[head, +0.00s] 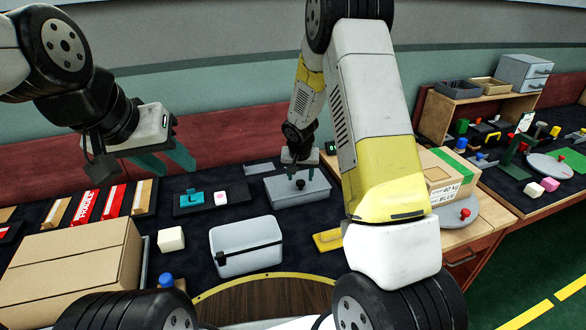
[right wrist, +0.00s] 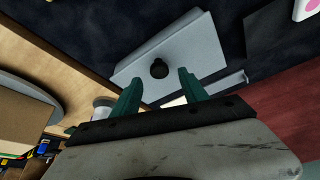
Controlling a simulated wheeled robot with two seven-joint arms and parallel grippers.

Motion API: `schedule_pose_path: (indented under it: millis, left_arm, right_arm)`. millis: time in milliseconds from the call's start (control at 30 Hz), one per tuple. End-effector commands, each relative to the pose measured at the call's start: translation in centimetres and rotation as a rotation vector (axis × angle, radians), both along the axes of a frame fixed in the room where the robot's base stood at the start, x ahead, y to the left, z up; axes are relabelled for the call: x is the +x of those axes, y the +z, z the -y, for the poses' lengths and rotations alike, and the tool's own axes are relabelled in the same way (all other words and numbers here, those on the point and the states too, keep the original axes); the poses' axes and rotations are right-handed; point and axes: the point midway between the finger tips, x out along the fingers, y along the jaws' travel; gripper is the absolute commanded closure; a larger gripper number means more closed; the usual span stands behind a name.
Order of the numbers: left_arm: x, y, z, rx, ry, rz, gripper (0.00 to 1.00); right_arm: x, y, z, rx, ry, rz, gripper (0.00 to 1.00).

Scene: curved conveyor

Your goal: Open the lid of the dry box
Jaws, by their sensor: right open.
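A grey box with a flat lid (head: 283,195) and a round black knob (head: 300,185) stands at the back middle of the table. Its lid (right wrist: 190,45) and knob (right wrist: 159,68) also show in the right wrist view, and the lid looks closed. My right gripper (head: 301,173) is open and empty above this box. In the right wrist view the knob appears just beyond the gap between the fingertips (right wrist: 159,78), apart from both. My left gripper (head: 172,168) is open and empty, raised at the left.
A cardboard carton (head: 70,265) stands front left, beside a white cube (head: 171,239). A dark tray (head: 230,190) with a teal item lies left of the knobbed box. A yellow item (head: 328,240) lies in front of it. A carton (head: 440,175) stands at the right.

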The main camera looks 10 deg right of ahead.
Motion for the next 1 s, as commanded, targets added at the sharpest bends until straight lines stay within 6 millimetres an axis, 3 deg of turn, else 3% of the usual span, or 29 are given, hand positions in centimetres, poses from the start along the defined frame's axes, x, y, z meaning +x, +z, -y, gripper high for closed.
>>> schedule_pose_path:
  millis: [200, 567, 600, 867, 1000]
  left_arm:
    - [0.0, 0.0, 0.0, 0.0, 0.0, 0.0, 0.61]
    - [0.0, 0.0, 0.0, 0.0, 0.0, 0.0, 0.61]
    - [0.0, 0.0, 0.0, 0.0, 0.0, 0.0, 0.61]
    - [0.0, 0.0, 0.0, 0.0, 0.0, 0.0, 0.61]
    - [0.0, 0.0, 0.0, 0.0, 0.0, 0.0, 0.61]
  right_arm:
    - [1.1, -2.8, 0.3, -0.001, 0.001, -0.001, 0.49]
    - [1.4, -3.5, 0.4, 0.0, 0.0, 0.0, 0.49]
    - [1.4, -3.5, 0.4, 0.0, 0.0, 0.0, 0.51]
    - [1.4, -3.5, 0.3, 0.0, 0.0, 0.0, 1.0]
    - [1.4, -3.5, 0.3, 0.0, 0.0, 0.0, 1.0]
